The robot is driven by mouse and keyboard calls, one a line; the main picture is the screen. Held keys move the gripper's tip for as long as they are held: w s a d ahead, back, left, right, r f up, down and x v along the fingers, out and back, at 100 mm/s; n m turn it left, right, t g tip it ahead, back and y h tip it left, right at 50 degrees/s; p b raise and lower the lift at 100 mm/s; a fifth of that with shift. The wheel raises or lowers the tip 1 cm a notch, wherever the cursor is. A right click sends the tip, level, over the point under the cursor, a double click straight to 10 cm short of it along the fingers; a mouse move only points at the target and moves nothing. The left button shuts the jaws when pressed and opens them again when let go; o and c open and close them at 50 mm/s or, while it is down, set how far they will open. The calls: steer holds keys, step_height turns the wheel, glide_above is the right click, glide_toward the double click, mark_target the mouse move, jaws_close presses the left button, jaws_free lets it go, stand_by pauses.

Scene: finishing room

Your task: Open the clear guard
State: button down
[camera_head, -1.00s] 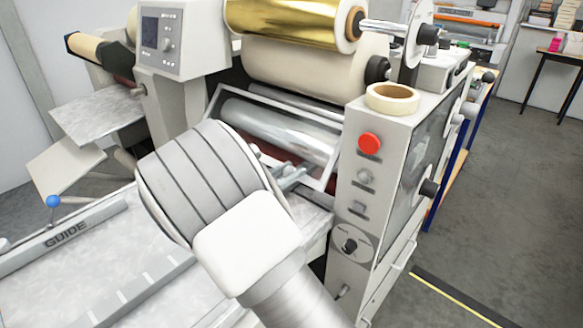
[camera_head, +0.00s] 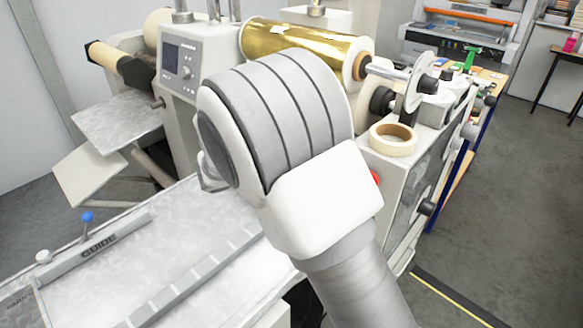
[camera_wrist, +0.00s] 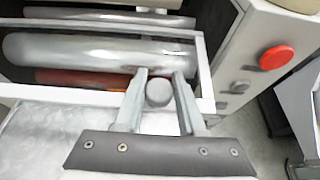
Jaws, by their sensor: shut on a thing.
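The clear guard (camera_wrist: 60,97) shows in the wrist view as a pale frame with a see-through pane in front of silver rollers. A small round grey knob (camera_wrist: 158,93) sits at its lower bar. My gripper (camera_wrist: 159,77) has one finger on each side of the knob and is shut on it. In the head view my arm hides the guard, the knob and my fingers. How far the guard is tilted I cannot tell.
A red button (camera_wrist: 276,58) is on the side panel at right. A gold foil roll (camera_head: 300,50) and a tape roll (camera_head: 393,139) are on the machine. The metal table (camera_head: 190,235) with a guide bar (camera_head: 100,243) lies at left.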

steer(key=r, duration=0.2)
steer(key=w+r+p, duration=0.1)
steer(key=shift+d+r, duration=0.25)
steer(key=shift+d, duration=0.05)
steer(key=c, duration=1.4)
jaws_free()
steer(key=shift+s+f, duration=0.1)
steer(key=shift+f, duration=0.05)
steer(key=o, duration=0.9)
steer(key=shift+f, duration=0.1)
steer(key=shift+o, duration=0.2)
steer(key=shift+s+a, duration=0.1)
steer(key=b+v, duration=0.2)
steer(key=v, duration=1.5)
steer(key=shift+s, duration=0.1)
